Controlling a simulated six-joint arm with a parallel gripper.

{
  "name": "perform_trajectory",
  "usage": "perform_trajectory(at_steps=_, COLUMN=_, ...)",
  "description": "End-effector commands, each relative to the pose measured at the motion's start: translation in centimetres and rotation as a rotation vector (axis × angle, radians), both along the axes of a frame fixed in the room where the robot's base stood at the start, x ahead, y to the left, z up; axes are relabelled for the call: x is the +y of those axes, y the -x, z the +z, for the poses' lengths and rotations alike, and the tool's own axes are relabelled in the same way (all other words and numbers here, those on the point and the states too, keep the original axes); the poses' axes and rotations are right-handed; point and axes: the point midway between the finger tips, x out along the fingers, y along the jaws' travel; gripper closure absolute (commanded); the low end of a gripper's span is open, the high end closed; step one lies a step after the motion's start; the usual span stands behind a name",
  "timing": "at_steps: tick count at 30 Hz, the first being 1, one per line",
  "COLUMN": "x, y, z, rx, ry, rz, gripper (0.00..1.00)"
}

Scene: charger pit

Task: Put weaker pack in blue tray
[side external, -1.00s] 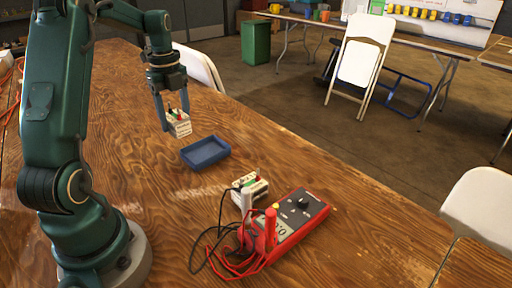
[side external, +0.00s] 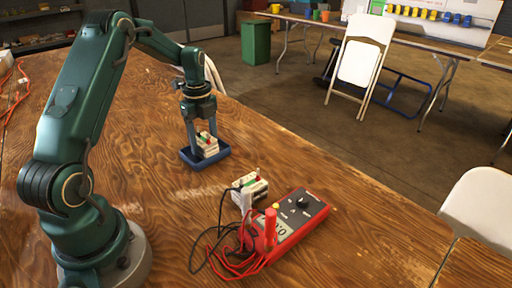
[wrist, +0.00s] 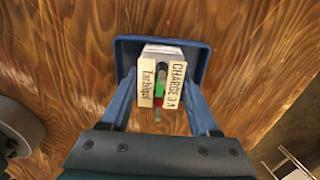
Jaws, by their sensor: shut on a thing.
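My gripper (side external: 202,138) is shut on a small white battery pack (side external: 208,149) with a red and a green part on top. The held pack is inside the outline of the blue tray (side external: 220,160), low at the tray. I cannot tell whether it touches the tray floor. In the wrist view the pack (wrist: 150,83) shows between my two blue fingers, lettering on its light sides, with the tray (wrist: 192,47) around it. A second white pack (side external: 250,190) stands on the table beside the red multimeter (side external: 290,218), whose display is partly hidden.
Black and red leads (side external: 213,240) lie looped beside the multimeter, and an upright red probe (side external: 270,228) partly covers it. The wooden table (side external: 300,165) is clear to the right of the tray. A white folding chair (side external: 362,60) stands beyond the table.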

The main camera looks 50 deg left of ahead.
Motion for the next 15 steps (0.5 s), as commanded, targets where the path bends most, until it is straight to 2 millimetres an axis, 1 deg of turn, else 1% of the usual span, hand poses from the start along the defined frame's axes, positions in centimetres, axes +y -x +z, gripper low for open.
perform_trajectory(at_steps=5, x=0.0, y=0.0, z=-0.29, rx=0.0, ry=0.0, rz=0.0, gripper=1.0)
perform_trajectory(at_steps=6, x=0.0, y=0.02, z=-0.28, rx=0.001, ry=0.001, rz=0.0, gripper=0.23)
perform_trajectory(at_steps=7, x=0.0, y=0.02, z=-0.27, rx=0.001, ry=0.001, rz=0.0, gripper=0.11)
perform_trajectory(at_steps=8, x=0.0, y=0.01, z=-0.27, rx=0.001, ry=0.0, rz=0.0, gripper=0.08)
perform_trajectory(at_steps=15, x=0.01, y=0.0, z=-0.24, rx=0.0, ry=0.0, rz=0.0, gripper=0.08)
